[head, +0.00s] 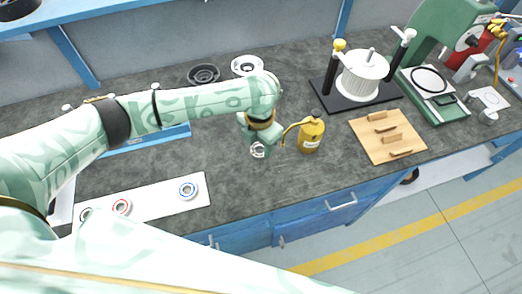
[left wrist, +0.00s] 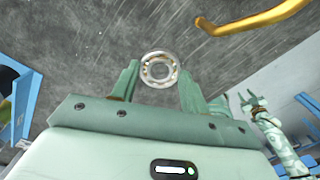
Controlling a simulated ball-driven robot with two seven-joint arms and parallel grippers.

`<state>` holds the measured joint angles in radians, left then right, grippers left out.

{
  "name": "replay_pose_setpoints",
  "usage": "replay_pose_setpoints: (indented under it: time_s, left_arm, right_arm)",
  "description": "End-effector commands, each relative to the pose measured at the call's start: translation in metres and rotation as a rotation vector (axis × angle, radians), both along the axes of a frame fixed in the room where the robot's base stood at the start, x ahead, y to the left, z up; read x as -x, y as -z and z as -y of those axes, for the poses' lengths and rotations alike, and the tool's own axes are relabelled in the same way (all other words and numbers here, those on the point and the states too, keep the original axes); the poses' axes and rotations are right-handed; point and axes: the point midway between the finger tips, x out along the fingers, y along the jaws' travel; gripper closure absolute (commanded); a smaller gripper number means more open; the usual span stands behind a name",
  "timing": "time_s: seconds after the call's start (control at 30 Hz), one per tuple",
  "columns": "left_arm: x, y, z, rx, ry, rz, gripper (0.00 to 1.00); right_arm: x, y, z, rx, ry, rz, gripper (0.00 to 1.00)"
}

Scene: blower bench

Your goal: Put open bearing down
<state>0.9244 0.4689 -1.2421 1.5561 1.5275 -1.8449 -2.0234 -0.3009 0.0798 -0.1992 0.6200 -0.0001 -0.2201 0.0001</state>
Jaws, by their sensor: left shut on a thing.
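My left gripper (head: 258,146) is over the dark bench top, shut on the open bearing (head: 258,152). The bearing is a bare metal ring with its balls showing. In the left wrist view the bearing (left wrist: 160,70) sits between the two green fingertips (left wrist: 160,82), its round face toward the camera. I cannot tell how far it is above the bench. My right gripper (left wrist: 253,103) shows small at the right of the left wrist view, empty, its fingers seemingly apart. It is not in the head view.
A yellow oil can (head: 311,136) with a curved spout stands just right of my left gripper. A white strip (head: 155,204) at front left carries a blue-ringed bearing (head: 188,190) and a red-ringed bearing (head: 121,207). A wooden board (head: 390,145) lies right. Bench between strip and can is clear.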

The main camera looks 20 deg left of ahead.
Motion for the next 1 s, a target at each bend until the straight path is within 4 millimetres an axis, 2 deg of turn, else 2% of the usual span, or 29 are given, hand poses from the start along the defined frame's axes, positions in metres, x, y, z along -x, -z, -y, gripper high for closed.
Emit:
replay_pose_setpoints:
  time_s: [0.1,0.27,0.63,0.67,0.73,1.0]
  left_arm:
    - [-0.008,0.013,0.001,0.001,-0.002,0.000,0.77]
    - [-0.007,0.039,0.000,0.000,-0.002,-0.001,0.77]
    - [-0.008,0.042,-0.001,0.000,-0.002,0.001,0.77]
    - [-0.008,0.042,-0.001,-0.001,-0.002,0.002,0.52]
    - [-0.008,0.041,-0.001,-0.001,-0.001,0.002,0.33]
    - [-0.008,0.041,0.000,-0.001,-0.001,0.002,0.33]
  right_arm:
    - [0.002,0.009,0.001,0.002,0.000,-0.005,0.64]
    - [0.004,0.019,0.001,0.002,0.000,-0.011,0.64]
    - [0.004,0.019,0.001,0.001,0.000,-0.010,0.64]
    - [0.004,0.019,0.001,0.001,0.000,-0.010,0.64]
    - [0.004,0.018,0.001,0.001,-0.001,-0.010,0.64]
    - [0.004,0.018,0.000,0.000,-0.001,-0.010,0.64]
